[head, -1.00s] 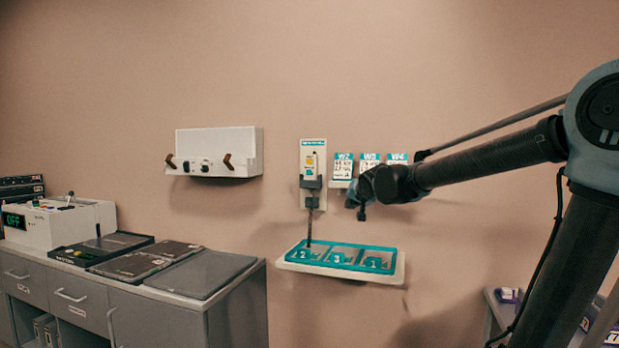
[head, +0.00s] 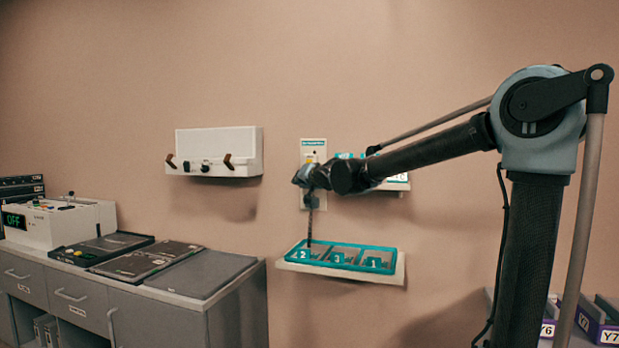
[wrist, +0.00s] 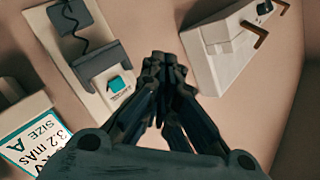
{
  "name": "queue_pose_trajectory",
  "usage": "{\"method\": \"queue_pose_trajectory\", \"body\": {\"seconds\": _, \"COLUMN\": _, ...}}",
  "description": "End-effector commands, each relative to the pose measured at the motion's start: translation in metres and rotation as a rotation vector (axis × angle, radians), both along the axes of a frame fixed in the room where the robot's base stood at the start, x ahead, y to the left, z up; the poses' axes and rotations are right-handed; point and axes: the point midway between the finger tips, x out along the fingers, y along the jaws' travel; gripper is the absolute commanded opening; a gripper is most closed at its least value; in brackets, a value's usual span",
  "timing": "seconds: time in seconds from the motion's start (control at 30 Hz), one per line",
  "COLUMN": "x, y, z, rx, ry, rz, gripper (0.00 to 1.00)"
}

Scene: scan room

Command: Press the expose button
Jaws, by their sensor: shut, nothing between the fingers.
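I cannot tell for certain which control is the expose button. A pale wall panel (head: 313,148) with a teal strip along its top hangs on the wall, and my arm hides its middle. In the wrist view the panel (wrist: 95,104) shows a grey holder (wrist: 95,65), a dark cord and a small teal square (wrist: 116,84). A white console (head: 70,226) at the left has coloured buttons on top and a green "OFF" display (head: 15,220). My gripper (wrist: 163,58) is shut and empty, apparently in front of the wall, between the panel and the white wall unit.
A white wall unit (head: 222,141) with two brown pegs hangs left of the panel. A teal-rimmed tray (head: 345,246) sits on a shelf below. Cards (wrist: 38,143) stand on the right. Flat dark plates (head: 140,262) lie on the grey cabinet (head: 170,322).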

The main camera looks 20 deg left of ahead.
Motion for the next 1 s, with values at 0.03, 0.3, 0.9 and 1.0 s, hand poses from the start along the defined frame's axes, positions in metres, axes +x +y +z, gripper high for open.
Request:
{"method": "queue_pose_trajectory", "body": {"seconds": 0.03, "x": 0.002, "y": 0.000, "z": 0.000, "rx": 0.000, "ry": 0.000, "rz": -0.001, "gripper": 0.00}}
{"method": "queue_pose_trajectory", "body": {"seconds": 0.3, "x": 0.021, "y": -0.002, "z": 0.000, "rx": 0.000, "ry": 0.001, "rz": -0.002, "gripper": 0.00}}
{"method": "queue_pose_trajectory", "body": {"seconds": 0.9, "x": 0.071, "y": -0.006, "z": 0.000, "rx": 0.000, "ry": 0.001, "rz": -0.002, "gripper": 0.00}}
{"method": "queue_pose_trajectory", "body": {"seconds": 1.0, "x": 0.078, "y": -0.006, "z": 0.000, "rx": 0.001, "ry": 0.000, "rz": -0.003, "gripper": 0.00}}
